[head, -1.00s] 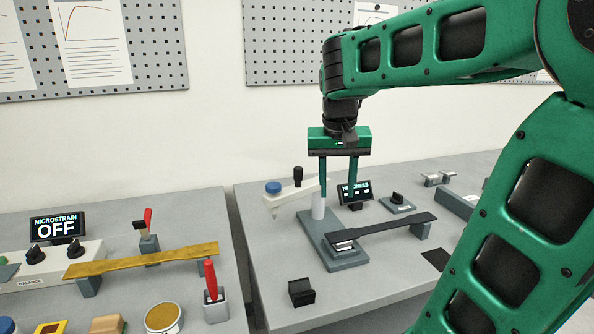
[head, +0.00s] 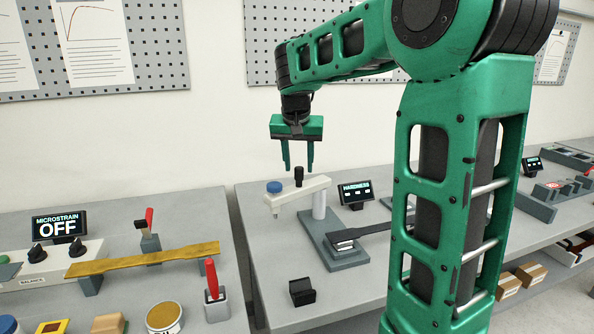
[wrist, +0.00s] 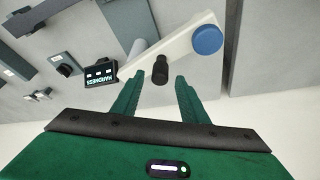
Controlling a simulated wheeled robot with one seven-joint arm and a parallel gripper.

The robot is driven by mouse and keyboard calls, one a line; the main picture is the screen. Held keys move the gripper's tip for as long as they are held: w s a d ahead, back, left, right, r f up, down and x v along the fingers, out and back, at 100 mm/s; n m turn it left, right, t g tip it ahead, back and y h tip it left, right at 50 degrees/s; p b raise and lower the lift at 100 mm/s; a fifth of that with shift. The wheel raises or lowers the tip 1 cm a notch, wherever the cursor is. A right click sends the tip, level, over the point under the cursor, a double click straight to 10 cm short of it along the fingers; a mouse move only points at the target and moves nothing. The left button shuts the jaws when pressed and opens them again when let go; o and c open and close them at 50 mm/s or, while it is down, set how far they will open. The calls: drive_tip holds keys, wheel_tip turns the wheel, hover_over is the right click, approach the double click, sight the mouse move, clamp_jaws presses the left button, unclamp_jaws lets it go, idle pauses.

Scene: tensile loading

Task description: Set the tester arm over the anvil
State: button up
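The tester arm (head: 300,193) is a cream bar on a pale post (head: 319,203) above a grey base. It points left in the head view, with a blue cap (head: 274,187) at its free end and a black upright knob (head: 299,176) midway. The anvil (head: 344,246) stands on the base, with one end of a dark flat specimen (head: 372,234) on it. The arm's free end is off to the left of the anvil. My gripper (head: 298,170) is open and empty, above the knob. In the wrist view the knob (wrist: 160,70) shows between the fingertips (wrist: 156,80).
A HARDNESS display (head: 356,194) stands behind the post. The left table holds a yellow-brown bar (head: 140,260) and red-handled levers. A gap separates the two tables.

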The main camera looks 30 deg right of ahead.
sight(300, 185)
drive_tip(key=shift+x, duration=1.25)
drive_tip(key=shift+c, duration=0.6)
